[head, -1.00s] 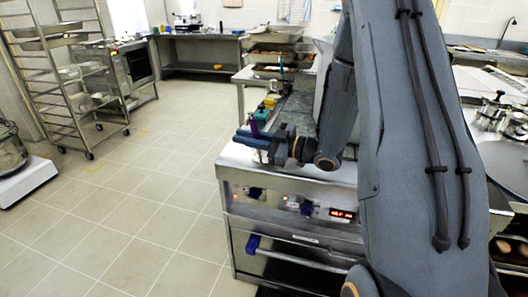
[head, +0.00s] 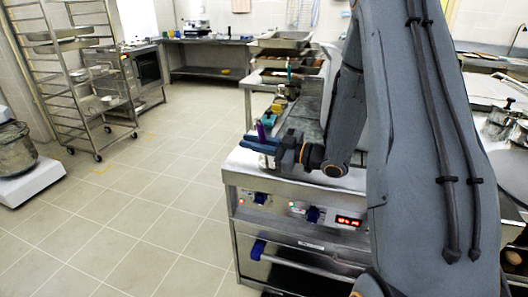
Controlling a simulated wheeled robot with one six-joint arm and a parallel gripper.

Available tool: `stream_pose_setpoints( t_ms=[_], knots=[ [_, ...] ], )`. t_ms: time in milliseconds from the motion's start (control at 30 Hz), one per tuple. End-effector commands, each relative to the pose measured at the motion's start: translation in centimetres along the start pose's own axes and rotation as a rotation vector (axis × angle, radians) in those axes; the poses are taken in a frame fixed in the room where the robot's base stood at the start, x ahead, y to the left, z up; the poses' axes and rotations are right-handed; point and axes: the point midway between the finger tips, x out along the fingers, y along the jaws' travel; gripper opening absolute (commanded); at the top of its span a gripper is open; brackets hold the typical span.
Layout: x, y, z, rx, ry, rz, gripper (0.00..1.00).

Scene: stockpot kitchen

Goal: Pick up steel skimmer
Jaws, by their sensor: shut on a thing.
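My gripper (head: 260,143) is over the near left part of the steel counter, its blue fingers pointing left. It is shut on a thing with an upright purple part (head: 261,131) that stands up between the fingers. This looks like the handle of the steel skimmer, but its steel head is not visible from here. I cannot tell whether the held thing touches the counter top.
The steel counter (head: 238,178) has knobs, a red display and a blue-ended rail on its front. Small coloured items (head: 279,107) lie behind my gripper. A tray rack (head: 90,85) and a mixer bowl (head: 15,148) stand left. The tiled floor between is clear.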

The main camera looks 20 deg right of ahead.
Motion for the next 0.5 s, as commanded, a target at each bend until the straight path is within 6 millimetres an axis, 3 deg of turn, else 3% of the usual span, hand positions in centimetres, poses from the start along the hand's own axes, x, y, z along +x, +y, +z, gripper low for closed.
stream_pose_setpoints(
  t_ms=[267,500],
  knots=[
    [0.0,0.4,-1.2,-0.003,0.001,0.0,0.0],
    [0.0,1.6,-4.6,-0.006,0.001,0.0,0.0]
  ],
)
